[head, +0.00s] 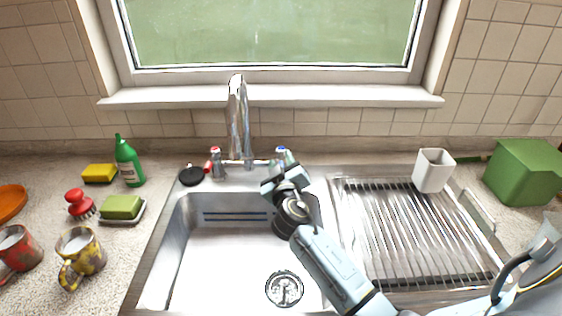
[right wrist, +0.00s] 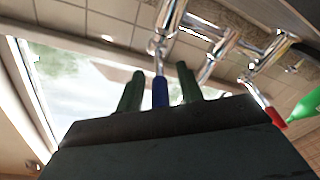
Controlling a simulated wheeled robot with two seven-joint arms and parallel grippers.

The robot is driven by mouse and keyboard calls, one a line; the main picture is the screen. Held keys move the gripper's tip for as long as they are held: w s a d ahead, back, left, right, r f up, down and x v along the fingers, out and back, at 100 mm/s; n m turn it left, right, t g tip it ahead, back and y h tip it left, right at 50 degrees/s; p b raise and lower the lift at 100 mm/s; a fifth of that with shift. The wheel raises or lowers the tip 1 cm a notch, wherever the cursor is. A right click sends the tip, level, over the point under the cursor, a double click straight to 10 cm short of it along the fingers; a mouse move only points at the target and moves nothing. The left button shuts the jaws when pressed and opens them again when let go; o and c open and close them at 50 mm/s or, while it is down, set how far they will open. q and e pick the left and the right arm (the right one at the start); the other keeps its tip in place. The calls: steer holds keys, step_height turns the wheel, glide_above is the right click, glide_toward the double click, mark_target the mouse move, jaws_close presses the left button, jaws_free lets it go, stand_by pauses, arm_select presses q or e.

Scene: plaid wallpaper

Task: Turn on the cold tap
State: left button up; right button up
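The cold tap (head: 283,155), with a blue cap, is on the right of the chrome faucet (head: 237,118) behind the sink. Its lower part is partly hidden by my right gripper (head: 279,178), which is just in front of it. In the right wrist view, the blue tap lever (right wrist: 160,92) shows between the two green fingers of my right gripper (right wrist: 158,70). There are gaps on both sides, so the gripper is open; I cannot tell whether either finger touches the lever. My left gripper is not in view.
The hot tap (head: 216,160) with a red lever is left of the faucet. The sink basin (head: 220,260) is below my right arm. A white cup (head: 433,170) stands on the drainboard (head: 400,225). A green bottle (head: 128,162) and mugs are at left; a green box (head: 525,172) is at right.

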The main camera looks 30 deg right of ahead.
steer(key=shift+w+d, duration=0.15)
steer(key=shift+w, duration=0.15)
jaws_close()
steer(key=shift+s+d+n+t+y+p, duration=0.15)
steer(key=shift+d+n+t+y+p, duration=0.2)
steer(key=shift+n+y, duration=0.3)
steer(key=shift+s+d+n+t+y+p, duration=0.15)
steer(key=shift+n+y+p, duration=0.25)
steer(key=shift+y, duration=0.4)
steer(key=shift+s+d+n+t+y+p, duration=0.2)
steer(key=shift+d+n+y+p, duration=0.15)
steer(key=shift+n+y, duration=0.3)
